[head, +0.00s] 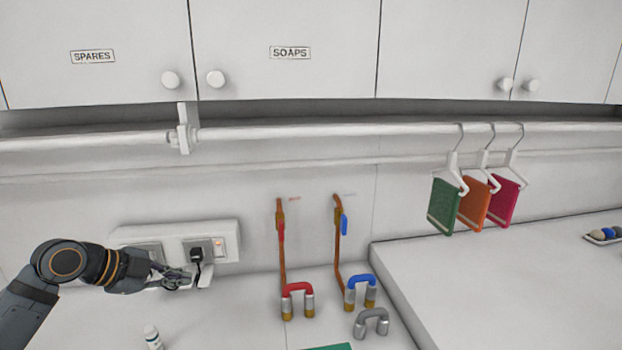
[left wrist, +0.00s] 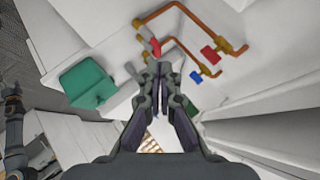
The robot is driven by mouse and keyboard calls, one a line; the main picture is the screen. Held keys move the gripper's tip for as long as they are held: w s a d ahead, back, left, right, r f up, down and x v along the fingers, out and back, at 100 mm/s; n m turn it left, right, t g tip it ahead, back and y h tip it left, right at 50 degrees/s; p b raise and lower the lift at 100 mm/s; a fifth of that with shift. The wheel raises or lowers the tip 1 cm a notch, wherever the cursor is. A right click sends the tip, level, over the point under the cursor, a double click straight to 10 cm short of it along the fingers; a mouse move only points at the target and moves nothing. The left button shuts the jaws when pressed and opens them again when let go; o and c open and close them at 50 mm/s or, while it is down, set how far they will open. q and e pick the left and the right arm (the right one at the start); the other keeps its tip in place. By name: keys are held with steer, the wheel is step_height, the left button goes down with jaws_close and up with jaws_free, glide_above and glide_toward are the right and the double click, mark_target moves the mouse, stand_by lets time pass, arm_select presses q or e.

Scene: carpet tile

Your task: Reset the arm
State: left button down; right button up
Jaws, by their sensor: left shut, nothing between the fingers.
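My left arm comes in from the left in the head view. Its gripper (head: 178,281) is shut and empty, in front of the wall socket panel (head: 228,236) and close to the black plug (head: 196,254). I cannot tell whether it touches the plug. In the left wrist view the shut fingers (left wrist: 166,80) point toward the copper pipes, with nothing between them. A dark jointed arm (left wrist: 14,125), apparently my right one, shows at the left edge of the left wrist view. Its gripper cannot be made out clearly.
Copper pipes with a red valve handle (head: 282,232) and a blue one (head: 344,225) stand by the wall. Red (head: 297,288), blue (head: 361,281) and grey (head: 372,318) U-shaped pieces stand below. A white bottle (head: 153,337) is nearby. A rail (head: 310,131) runs overhead, with hanging cloths (head: 444,206) at right.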

arm_select(q)
steer(key=s+d+f+n+g+y, duration=0.1)
steer(key=s+d+f+n, duration=0.25)
steer(key=f, duration=0.55)
steer(key=s+d+f+n+g+y, duration=0.1)
steer(key=s+d+f+n+y, duration=0.15)
steer(key=s+f, duration=0.45)
steer(key=s+a+f+n+g+y, duration=0.1)
steer(key=s+f+n+y, duration=0.1)
steer(key=s+f+n, duration=0.5)
steer(key=s+f+n+g+y, duration=0.1)
steer(key=s+f+n+y, duration=0.1)
steer(key=s+f+n, duration=0.45)
step_height(320, 180, down, 21)
steer(key=s+a+m+g+b, duration=0.1)
steer(key=s+a, duration=0.1)
steer(key=s, duration=0.1)
steer(key=s+a+f+g+b, duration=0.1)
steer(key=s+f, duration=1.8)
steer(key=f, duration=0.1)
steer(key=shift+s+a+f+b, duration=0.15)
steer(key=shift+a+f+b, duration=0.1)
steer(key=shift+a+b, duration=0.15)
arm_select(e)
steer(key=f, duration=0.1)
steer(key=w, duration=0.1)
steer(key=f, duration=0.1)
steer(key=shift+w+d+f, duration=0.15)
steer(key=shift+d+f, duration=0.15)
steer(key=shift+f, duration=0.05)
